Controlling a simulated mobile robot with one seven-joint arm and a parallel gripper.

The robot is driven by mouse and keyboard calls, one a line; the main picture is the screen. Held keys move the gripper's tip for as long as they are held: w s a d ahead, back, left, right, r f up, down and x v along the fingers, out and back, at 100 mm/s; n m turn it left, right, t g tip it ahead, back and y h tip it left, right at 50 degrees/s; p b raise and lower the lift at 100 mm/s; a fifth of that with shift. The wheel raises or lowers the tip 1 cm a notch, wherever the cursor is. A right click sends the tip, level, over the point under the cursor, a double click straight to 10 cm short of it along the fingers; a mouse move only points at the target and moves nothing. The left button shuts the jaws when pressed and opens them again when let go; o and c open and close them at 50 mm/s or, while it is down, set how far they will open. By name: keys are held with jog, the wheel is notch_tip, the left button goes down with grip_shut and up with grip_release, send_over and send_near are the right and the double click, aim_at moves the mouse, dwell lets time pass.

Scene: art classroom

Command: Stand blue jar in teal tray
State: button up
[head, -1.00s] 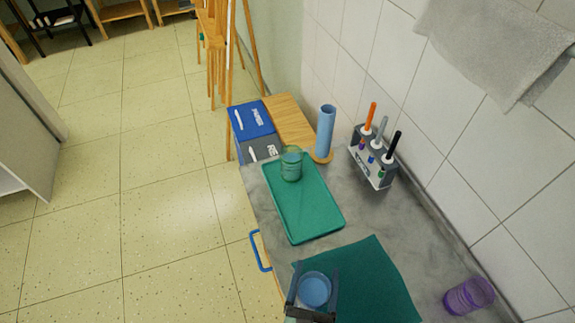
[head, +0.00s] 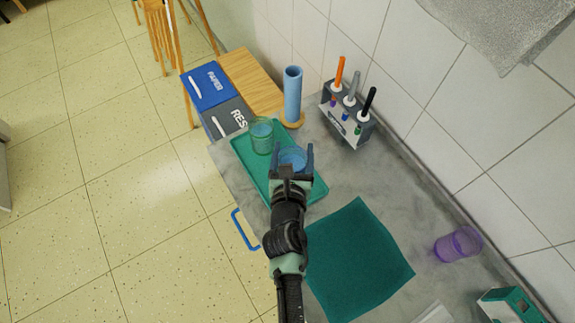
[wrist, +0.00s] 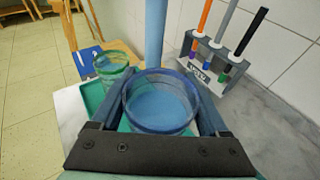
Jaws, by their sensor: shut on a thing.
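The blue jar (head: 292,159) is a clear round jar with a blue tint. My gripper (head: 292,163) is shut on it, one finger on each side, and it looks upright. In the wrist view the jar (wrist: 160,103) fills the space between the fingers. The teal tray (head: 313,194) lies on the grey counter, and the jar is over its right part in the head view. I cannot tell whether the jar's base touches the tray. A green-tinted jar (head: 262,137) stands at the tray's far end, and also shows in the wrist view (wrist: 111,66).
A tall blue cylinder (head: 292,95) on a round wooden base stands behind the tray. A grey marker rack (head: 346,117) is by the wall. A dark teal cloth (head: 358,260) and a purple cup (head: 459,244) lie nearer and right. Bare counter shows right of the tray.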

jog(key=shift+w+f+b, duration=0.1)
jog(key=shift+f+b, duration=1.7)
jog(key=shift+f, duration=1.2)
jog(key=shift+f, duration=0.15)
jog(key=o, duration=1.2)
jog(key=shift+o, duration=0.2)
